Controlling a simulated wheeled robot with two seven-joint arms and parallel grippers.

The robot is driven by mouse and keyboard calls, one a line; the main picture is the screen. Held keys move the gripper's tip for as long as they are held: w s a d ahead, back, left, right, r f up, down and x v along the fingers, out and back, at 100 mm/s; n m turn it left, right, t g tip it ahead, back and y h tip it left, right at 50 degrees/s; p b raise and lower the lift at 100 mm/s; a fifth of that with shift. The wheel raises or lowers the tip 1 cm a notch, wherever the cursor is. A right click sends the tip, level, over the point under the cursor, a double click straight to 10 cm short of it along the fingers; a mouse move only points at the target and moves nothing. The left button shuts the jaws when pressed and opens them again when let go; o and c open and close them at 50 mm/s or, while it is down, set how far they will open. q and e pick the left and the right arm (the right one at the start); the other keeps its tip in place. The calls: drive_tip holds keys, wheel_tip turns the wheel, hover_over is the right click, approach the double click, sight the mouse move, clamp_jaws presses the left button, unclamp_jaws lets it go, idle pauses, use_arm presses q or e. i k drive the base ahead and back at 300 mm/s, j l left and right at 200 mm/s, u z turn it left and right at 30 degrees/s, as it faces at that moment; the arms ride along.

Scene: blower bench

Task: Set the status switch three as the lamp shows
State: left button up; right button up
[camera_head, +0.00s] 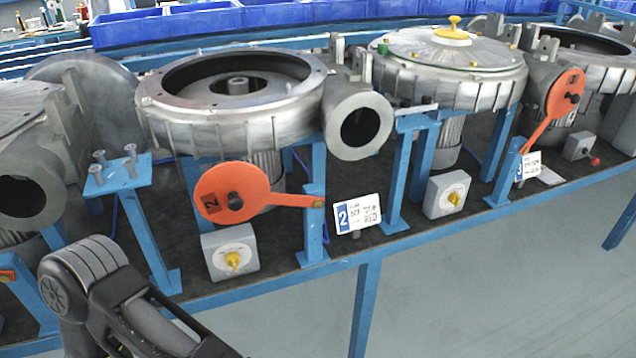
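A grey switch box (447,194) with a small yellow knob (454,198) stands on the bench, left of the card marked 3 (528,167). I cannot tell which position its knob points to. The glass-covered blower (450,60) above it carries a yellow handle (453,27) and a small green spot (382,48) at its left rim. I cannot tell whether the green spot is a lamp, and no lit lamp is clear. Part of my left arm (85,280) shows at the lower left, well away from this box. Neither gripper is in view.
Another grey box (230,252) with a yellow knob stands left of the card marked 2 (357,213). Orange tag handles (225,192) (565,93) stick out by the blowers. A box with a red knob (580,147) stands at right. Blue posts (397,175) flank the boxes. The floor in front is clear.

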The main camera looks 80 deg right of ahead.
sight(454, 197)
drive_tip(key=z, duration=0.4)
drive_tip(key=k+l+z, duration=0.1)
drive_tip(key=z, duration=0.35)
drive_tip(key=k+l+z, duration=0.1)
drive_tip(key=z, duration=0.3)
drive_tip(key=l+z, duration=0.1)
drive_tip(key=z, duration=0.3)
drive_tip(key=l+z, duration=0.1)
drive_tip(key=z, duration=0.35)
drive_tip(key=l+z, duration=0.35)
drive_tip(key=l, duration=0.3)
drive_tip(key=l+z, duration=0.35)
drive_tip(key=l, duration=0.3)
drive_tip(key=i+l+z, duration=0.1)
drive_tip(key=l+z, duration=0.25)
drive_tip(key=l, duration=0.25)
drive_tip(key=i+l, duration=0.1)
drive_tip(key=l, duration=0.3)
drive_tip(key=i+l, duration=0.1)
drive_tip(key=l, duration=0.25)
drive_tip(key=i+l, duration=0.1)
drive_tip(key=l, duration=0.3)
